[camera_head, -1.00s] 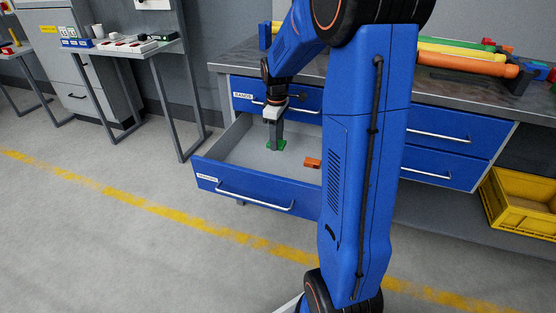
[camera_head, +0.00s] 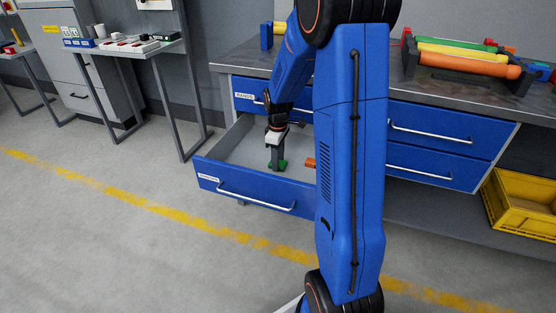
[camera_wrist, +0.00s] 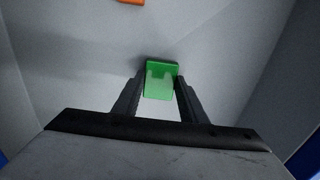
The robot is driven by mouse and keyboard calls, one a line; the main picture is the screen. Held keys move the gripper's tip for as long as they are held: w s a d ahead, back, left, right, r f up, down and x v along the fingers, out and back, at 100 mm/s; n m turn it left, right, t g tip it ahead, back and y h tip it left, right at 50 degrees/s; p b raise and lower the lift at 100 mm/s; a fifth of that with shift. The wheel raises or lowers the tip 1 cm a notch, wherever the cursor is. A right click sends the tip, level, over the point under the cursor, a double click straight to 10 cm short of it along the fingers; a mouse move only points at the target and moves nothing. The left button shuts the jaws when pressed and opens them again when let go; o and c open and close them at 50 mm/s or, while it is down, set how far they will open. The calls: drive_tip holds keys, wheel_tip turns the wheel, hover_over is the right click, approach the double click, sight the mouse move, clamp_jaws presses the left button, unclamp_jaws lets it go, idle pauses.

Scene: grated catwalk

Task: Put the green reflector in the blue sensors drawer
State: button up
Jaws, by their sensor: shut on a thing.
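The green reflector (camera_wrist: 161,82) is between the two fingertips of my gripper (camera_wrist: 160,95) in the wrist view. My gripper is shut on it. In the head view my gripper (camera_head: 277,162) points down inside the open blue drawer (camera_head: 250,192), with the green reflector (camera_head: 282,164) showing at its tips. The drawer has a white label on its front, too small to read. Whether the reflector touches the drawer floor I cannot tell.
An orange block (camera_head: 310,162) lies in the same drawer, partly hidden by my arm; it also shows in the wrist view (camera_wrist: 131,1). Closed blue drawers (camera_head: 440,150) are beside and above. A yellow crate (camera_head: 520,205) stands at the right. Colored rods lie in a rack (camera_head: 455,75) on the bench.

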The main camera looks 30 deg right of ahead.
drive_tip(key=shift+f, duration=0.1)
drive_tip(key=o, duration=1)
wheel_tip(320, 180, up, 12)
drive_tip(key=s+a+r+m+t, duration=0.1)
drive_tip(key=s+a+r+m, duration=0.1)
drive_tip(key=s+a+r, duration=0.4)
drive_tip(key=s+a+r+m+t, duration=0.1)
drive_tip(key=s+a+r+m, duration=0.2)
drive_tip(key=s, duration=0.6)
drive_tip(key=shift+s+a+f+m+t, duration=0.1)
drive_tip(key=shift+s+a+m+t, duration=0.35)
drive_tip(key=shift+s+a, duration=1.4)
drive_tip(key=shift+s+a+f+m+t, duration=0.15)
drive_tip(key=shift+s+a+m+t, duration=0.3)
drive_tip(key=shift+s, duration=2.75)
drive_tip(key=shift+s+a+f+m+t, duration=0.1)
drive_tip(key=shift+s+a+m+t, duration=0.35)
drive_tip(key=shift+s+a, duration=1.4)
drive_tip(key=shift+s+d, duration=0.7)
drive_tip(key=shift+d, duration=0.05)
